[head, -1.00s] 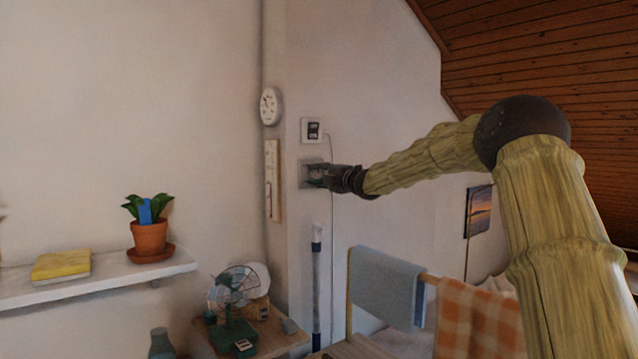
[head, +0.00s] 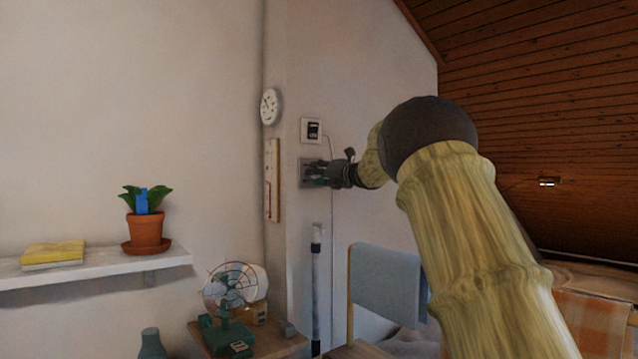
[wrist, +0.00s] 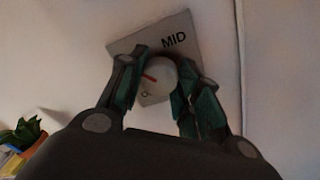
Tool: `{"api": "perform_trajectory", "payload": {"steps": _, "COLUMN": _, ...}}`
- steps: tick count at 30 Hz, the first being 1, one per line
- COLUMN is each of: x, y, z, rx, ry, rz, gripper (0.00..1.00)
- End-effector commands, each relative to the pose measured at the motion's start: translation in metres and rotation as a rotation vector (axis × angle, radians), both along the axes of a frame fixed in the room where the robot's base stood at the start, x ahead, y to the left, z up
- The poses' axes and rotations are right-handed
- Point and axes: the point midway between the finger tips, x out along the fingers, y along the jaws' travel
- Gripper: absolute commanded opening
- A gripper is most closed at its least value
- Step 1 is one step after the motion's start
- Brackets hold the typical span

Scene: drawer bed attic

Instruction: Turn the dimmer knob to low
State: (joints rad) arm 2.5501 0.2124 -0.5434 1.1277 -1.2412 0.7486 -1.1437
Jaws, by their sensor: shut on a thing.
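The dimmer's grey wall plate (wrist: 185,35) shows in the wrist view, tilted in the picture, with the word MID at its upper right. Another label below the knob is mostly covered. The round pale knob (wrist: 163,72) has a red mark on its left side. My gripper (wrist: 160,84) is shut on the knob, with a dark green finger on each side of it. In the head view my gripper (head: 325,173) is at the wall plate (head: 306,173). The knob cannot be made out there.
A small white wall device (head: 312,130) is just above the plate, with a thermometer board (head: 272,180) and clock (head: 271,106) to its left. Below are a fan (head: 230,290) on a small table and a chair with a blue cloth (head: 385,283). A shelf (head: 95,277) is at left.

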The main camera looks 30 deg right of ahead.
Motion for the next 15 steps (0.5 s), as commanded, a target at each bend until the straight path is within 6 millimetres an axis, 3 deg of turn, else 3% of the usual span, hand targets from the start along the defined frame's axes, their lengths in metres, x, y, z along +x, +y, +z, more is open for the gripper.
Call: {"api": "perform_trajectory", "payload": {"steps": 15, "x": 0.0, "y": -0.0008, "z": -0.0008, "rx": -0.09, "ry": -0.007, "rz": -0.001, "gripper": 0.1}}
